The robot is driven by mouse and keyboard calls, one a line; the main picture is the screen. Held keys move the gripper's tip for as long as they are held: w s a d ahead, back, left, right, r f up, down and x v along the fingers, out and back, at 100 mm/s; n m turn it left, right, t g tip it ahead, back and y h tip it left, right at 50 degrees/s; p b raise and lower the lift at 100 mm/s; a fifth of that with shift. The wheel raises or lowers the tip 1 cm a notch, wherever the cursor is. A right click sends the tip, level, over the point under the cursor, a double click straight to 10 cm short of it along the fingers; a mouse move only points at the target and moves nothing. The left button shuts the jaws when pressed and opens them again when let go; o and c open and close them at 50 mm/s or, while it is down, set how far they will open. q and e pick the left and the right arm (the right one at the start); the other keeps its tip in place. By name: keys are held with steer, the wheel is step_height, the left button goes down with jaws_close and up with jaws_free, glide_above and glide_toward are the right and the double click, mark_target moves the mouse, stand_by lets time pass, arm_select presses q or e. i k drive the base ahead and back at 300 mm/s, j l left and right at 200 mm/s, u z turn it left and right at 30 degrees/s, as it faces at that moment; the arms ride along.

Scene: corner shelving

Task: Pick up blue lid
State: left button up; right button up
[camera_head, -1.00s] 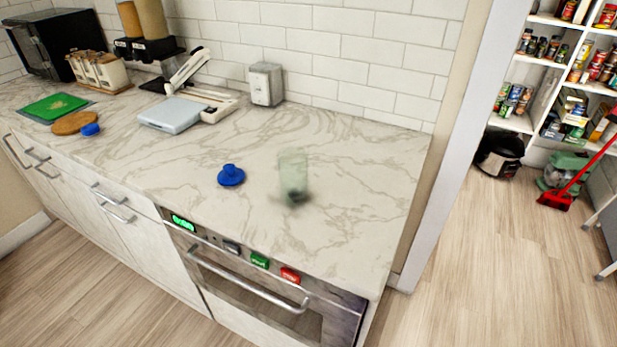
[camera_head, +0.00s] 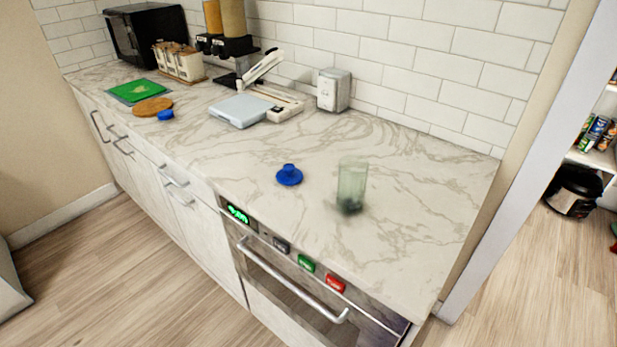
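A blue lid (camera_head: 289,176) with a raised knob lies on the marble counter (camera_head: 400,265), a little back from the front edge above the oven. A translucent greenish glass (camera_head: 352,186) stands to its right, apart from it, with a dark blur at its base. A second, smaller blue object (camera_head: 165,115) lies farther left beside a round wooden board; I cannot tell whether it is also a lid. Neither of my grippers is in view.
The counter around the blue lid is clear. Farther back are a grey-white scale-like device (camera_head: 241,110), a metal dispenser (camera_head: 333,89), a wooden board (camera_head: 149,107), a green board (camera_head: 137,90) and a black microwave (camera_head: 148,36). An oven handle (camera_head: 292,282) juts from the front. Open floor lies at left.

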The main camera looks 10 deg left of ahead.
mark_target(289, 175)
steer(key=i+j+z, duration=0.15)
steer(key=j+z, duration=0.25)
steer(key=i+j+z, duration=0.1)
steer(key=j+z, duration=0.7)
steer(key=j, duration=0.2)
steer(key=j+z, duration=0.45)
steer(key=k+j+z, duration=0.1)
steer(key=j+z, duration=0.3)
steer(key=j, duration=0.15)
